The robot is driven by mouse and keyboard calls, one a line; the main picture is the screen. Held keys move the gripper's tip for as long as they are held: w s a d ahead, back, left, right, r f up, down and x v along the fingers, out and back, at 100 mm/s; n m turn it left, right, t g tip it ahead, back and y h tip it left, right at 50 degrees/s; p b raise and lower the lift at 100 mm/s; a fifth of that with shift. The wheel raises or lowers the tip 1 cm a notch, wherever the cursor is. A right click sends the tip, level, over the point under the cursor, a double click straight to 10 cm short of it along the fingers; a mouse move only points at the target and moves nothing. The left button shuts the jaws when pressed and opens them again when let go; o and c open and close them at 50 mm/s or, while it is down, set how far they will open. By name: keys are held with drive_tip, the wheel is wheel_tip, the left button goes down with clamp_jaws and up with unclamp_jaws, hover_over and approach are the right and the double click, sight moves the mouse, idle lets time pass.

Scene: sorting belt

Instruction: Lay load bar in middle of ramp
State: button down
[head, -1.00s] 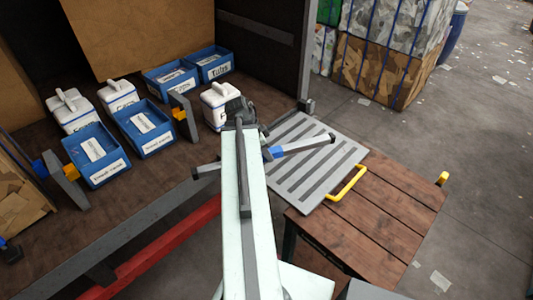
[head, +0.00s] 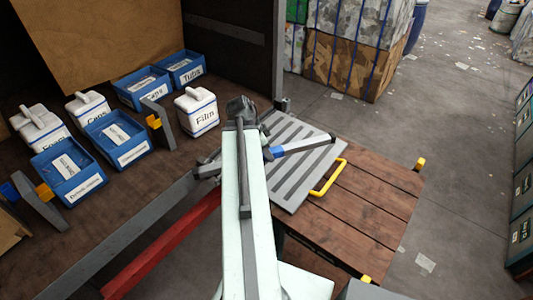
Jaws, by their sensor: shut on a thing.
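The load bar (head: 302,146) is a grey bar with a blue section and a dark end cap. It lies crosswise under my arm, with its right part over the ramp and its left end near the truck bed's edge. My gripper (head: 240,112) is at the far end of my arm, shut on the load bar; my arm hides its fingers and the bar's middle. The ramp (head: 292,195) is a grey plate with dark stripes and a yellow handle, between the truck bed and a wooden platform. I cannot tell whether the bar touches the ramp.
The brown truck bed (head: 150,185) holds blue bins (head: 118,138) and white lidded tubs, including one marked Film (head: 197,111) close to my gripper. The wooden platform (head: 365,205) is bare.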

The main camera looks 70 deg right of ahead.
drive_tip(key=w+d+f+n+t+b, duration=0.1)
drive_tip(key=w+d+f+n+b, duration=0.1)
drive_tip(key=d+f+b, duration=0.5)
drive_tip(key=w+d+f+n+h+b, duration=0.1)
drive_tip(key=w+d+f+n+b, duration=0.1)
drive_tip(key=d, duration=0.9)
drive_tip(key=w+d+f+n+t+b, duration=0.1)
drive_tip(key=w+d+f+n+b, duration=0.1)
drive_tip(key=d+f+b, duration=0.5)
drive_tip(key=b+x, duration=0.4)
drive_tip(key=shift+w+d+f, duration=0.15)
drive_tip(key=shift+f, duration=0.2)
drive_tip(key=shift+f+b, duration=3)
drive_tip(key=shift+b, duration=0.05)
drive_tip(key=shift+c, duration=1.4)
unclamp_jaws()
drive_tip(key=shift+r, duration=0.1)
wheel_tip(320, 180, up, 10)
drive_tip(key=p, duration=1)
